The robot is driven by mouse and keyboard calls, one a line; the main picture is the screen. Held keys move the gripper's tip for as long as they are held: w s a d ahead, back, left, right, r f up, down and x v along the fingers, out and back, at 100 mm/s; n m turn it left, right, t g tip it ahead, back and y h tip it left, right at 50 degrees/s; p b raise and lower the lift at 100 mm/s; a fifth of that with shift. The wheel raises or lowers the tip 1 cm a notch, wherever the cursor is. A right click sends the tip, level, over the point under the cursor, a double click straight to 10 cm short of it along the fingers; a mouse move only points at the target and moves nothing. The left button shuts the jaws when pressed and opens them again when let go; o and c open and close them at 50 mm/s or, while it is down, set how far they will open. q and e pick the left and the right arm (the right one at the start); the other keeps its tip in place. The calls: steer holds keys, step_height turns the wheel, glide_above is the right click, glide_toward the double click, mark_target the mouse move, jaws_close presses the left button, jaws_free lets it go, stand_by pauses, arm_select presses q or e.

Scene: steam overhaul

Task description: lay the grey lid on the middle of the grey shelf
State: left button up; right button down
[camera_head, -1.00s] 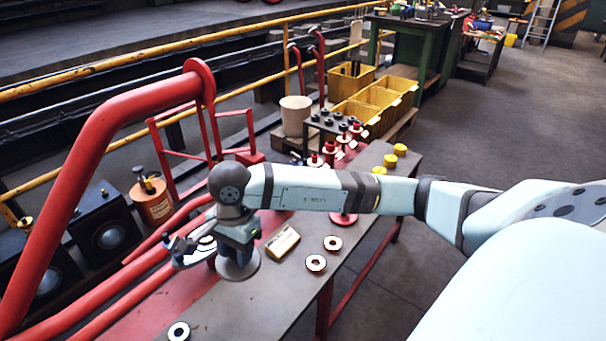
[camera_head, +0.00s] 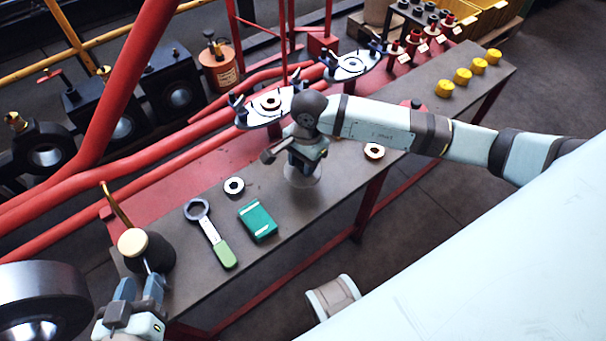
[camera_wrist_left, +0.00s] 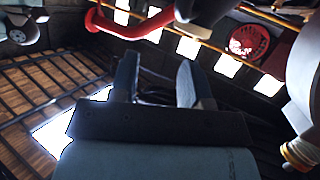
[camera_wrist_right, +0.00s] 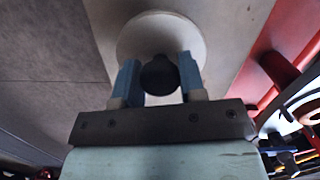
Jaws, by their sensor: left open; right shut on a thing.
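The grey lid (camera_wrist_right: 160,30) is a pale round disc with a dark knob (camera_wrist_right: 160,76). In the right wrist view the knob sits between the fingers of my right gripper (camera_wrist_right: 160,80), which is shut on it. In the head view the lid (camera_head: 303,177) shows under my right gripper (camera_head: 304,158), above or on the grey shelf (camera_head: 285,240), the long grey top with a red strip behind. I cannot tell whether the lid touches it. My left gripper (camera_head: 140,288) is open and empty at the lower left; its fingers show in the left wrist view (camera_wrist_left: 160,85).
On the grey top are a green box (camera_head: 257,221), a green-handled ring spanner (camera_head: 210,233), a ring (camera_head: 234,186), another ring (camera_head: 374,151) and a dark pot (camera_head: 158,252) near my left gripper. Yellow caps (camera_head: 462,76) stand at the far right end.

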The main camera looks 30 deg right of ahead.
steer(key=shift+f, duration=0.25)
step_height(320, 180, down, 3)
steer(key=shift+r+b, duration=0.2)
steer(key=shift+b, duration=0.15)
steer(key=shift+f, duration=1.05)
steer(key=c, duration=0.7)
jaws_free()
arm_select(q)
steer(key=shift+w+d+r+t+h, duration=0.2)
steer(key=shift+d+r+t, duration=0.1)
steer(key=shift+r, duration=0.3)
steer(key=shift+w+d+r+t+h, duration=0.2)
steer(key=shift+d+r+t, duration=0.1)
steer(key=shift+r, duration=0.25)
steer(key=shift+r, duration=0.1)
